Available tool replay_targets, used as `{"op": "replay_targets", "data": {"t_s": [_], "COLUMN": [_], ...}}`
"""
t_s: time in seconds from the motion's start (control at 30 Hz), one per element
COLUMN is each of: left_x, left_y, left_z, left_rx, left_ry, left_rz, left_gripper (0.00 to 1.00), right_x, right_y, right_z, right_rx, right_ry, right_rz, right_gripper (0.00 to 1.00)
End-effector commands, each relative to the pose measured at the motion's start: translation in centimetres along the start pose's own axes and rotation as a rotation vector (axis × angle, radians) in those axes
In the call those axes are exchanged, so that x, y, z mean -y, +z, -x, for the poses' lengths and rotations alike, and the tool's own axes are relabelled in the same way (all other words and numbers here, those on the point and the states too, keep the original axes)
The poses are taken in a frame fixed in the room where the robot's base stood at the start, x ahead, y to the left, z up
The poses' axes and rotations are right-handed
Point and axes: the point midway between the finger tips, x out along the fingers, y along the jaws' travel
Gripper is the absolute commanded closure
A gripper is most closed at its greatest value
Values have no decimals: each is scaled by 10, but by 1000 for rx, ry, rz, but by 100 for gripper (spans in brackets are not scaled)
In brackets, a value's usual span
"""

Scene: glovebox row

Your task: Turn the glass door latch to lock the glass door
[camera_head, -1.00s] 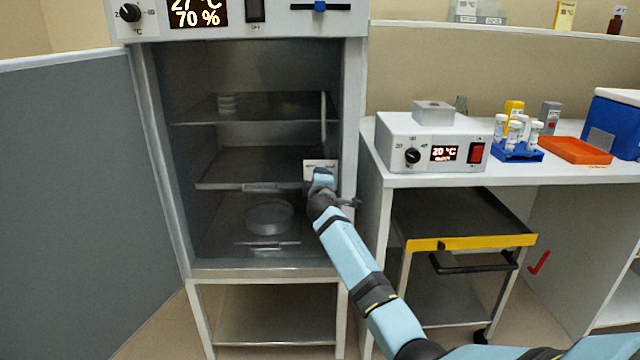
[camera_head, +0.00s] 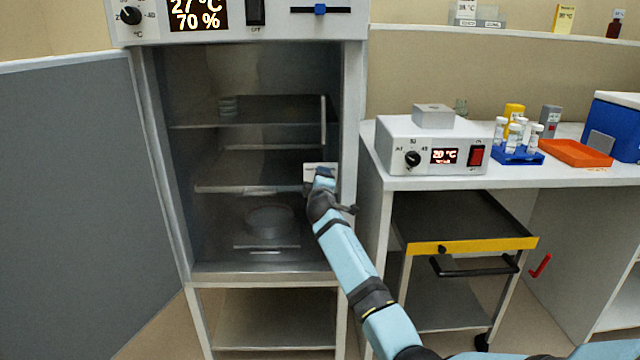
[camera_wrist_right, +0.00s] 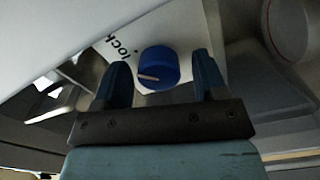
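The glass door latch shows in the right wrist view as a round blue knob (camera_wrist_right: 158,68) with a pale pointer line, on a white plate lettered "lock". In the head view the white latch plate (camera_head: 312,167) is at the right side of the incubator front; my arm hides the knob there. The glass door (camera_head: 255,150) appears closed, with a pale upright handle. My right gripper (camera_wrist_right: 161,60) is open, its two dark blue fingers on either side of the knob, with visible gaps. It also shows at the latch plate in the head view (camera_head: 322,174). My left gripper is out of view.
The grey outer door (camera_head: 75,200) stands open at the left. At the right, a white bench holds a heater box (camera_head: 432,145), a blue tube rack (camera_head: 517,154) and an orange tray (camera_head: 575,152). A dark cart (camera_head: 465,220) with a yellow edge stands under the bench.

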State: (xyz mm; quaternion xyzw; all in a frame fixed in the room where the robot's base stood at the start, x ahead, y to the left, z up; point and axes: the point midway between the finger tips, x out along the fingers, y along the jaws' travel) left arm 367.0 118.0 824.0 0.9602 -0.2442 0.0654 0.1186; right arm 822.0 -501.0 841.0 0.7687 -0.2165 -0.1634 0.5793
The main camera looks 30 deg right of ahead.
Motion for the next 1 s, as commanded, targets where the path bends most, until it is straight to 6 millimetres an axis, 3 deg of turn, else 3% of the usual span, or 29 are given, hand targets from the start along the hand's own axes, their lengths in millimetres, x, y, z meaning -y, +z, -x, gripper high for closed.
{"op": "replay_targets", "data": {"t_s": [0.37, 0.5, 0.6, 0.8, 1.0], "left_x": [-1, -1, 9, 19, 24], "left_y": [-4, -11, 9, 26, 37], "left_z": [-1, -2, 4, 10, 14], "left_rx": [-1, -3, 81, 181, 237], "left_ry": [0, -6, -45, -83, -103], "left_rz": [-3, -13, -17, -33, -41], "left_gripper": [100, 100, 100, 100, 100], "right_x": [-1, -2, -2, -1, 0], "right_y": [0, 0, -1, -1, -1], "right_z": [9, 33, 57, 102, 130], "right_rx": [0, -1, 0, 0, -1], "right_ry": [0, -1, -2, -2, -1], "right_rz": [2, 2, 1, 0, 0], "right_gripper": [35, 35, 35, 35, 35]}}
